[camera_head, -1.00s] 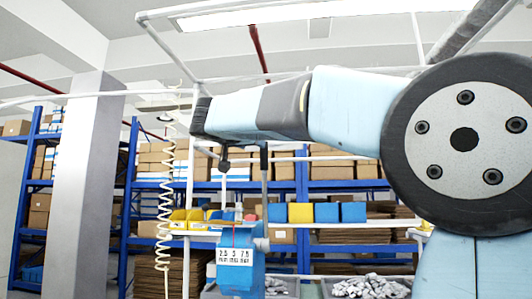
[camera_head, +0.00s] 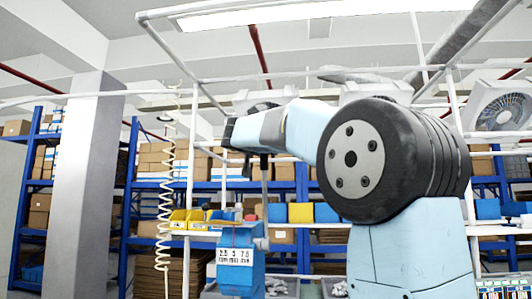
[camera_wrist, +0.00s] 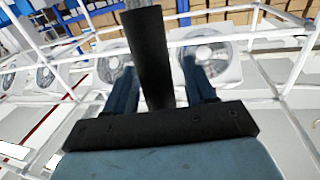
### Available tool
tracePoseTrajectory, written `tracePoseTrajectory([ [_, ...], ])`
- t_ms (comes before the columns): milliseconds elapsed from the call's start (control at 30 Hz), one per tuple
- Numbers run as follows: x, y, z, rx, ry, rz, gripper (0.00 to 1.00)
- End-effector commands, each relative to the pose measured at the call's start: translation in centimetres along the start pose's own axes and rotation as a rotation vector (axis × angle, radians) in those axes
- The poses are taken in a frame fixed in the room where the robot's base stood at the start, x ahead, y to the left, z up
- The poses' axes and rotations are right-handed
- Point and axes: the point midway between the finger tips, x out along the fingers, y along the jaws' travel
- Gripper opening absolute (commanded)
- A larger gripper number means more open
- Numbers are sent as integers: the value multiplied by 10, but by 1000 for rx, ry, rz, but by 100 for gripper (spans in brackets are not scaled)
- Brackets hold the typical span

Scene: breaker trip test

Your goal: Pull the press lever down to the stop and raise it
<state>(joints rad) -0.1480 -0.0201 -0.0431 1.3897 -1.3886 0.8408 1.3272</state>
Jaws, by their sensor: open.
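The blue press (camera_head: 239,262) with a white number plate stands low, left of the middle in the head view. Its grey upright lever (camera_head: 264,195) rises from its right side and looks dark near the top. My gripper (camera_wrist: 160,70) is open in the wrist view, with one blue finger on each side. A thick black bar (camera_wrist: 148,45) passes between the fingers; it looks like the lever's grip. I cannot tell whether the fingers touch it. In the head view the end of my arm is above the lever, and the fingers are too small to make out.
Yellow bins (camera_head: 188,219) sit on a ledge left of the press. A coiled cable (camera_head: 165,200) hangs further left. White frame pipes (camera_head: 192,150) surround the work area. Blue shelving (camera_head: 302,185) with boxes stands behind. A fan (camera_head: 503,110) is at upper right.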

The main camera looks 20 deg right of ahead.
Motion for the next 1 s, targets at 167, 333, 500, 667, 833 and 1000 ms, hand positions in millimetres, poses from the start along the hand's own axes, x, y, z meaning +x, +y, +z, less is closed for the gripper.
tracePoseTrajectory([
  [167,5,0,0,0,0,1,55],
  [333,5,0,0,0,0,1,55],
  [500,5,0,0,0,0,1,42],
  [667,5,0,0,0,0,0,27],
  [833,5,0,0,0,0,0,11],
  [1000,5,0,0,0,0,0,0],
])
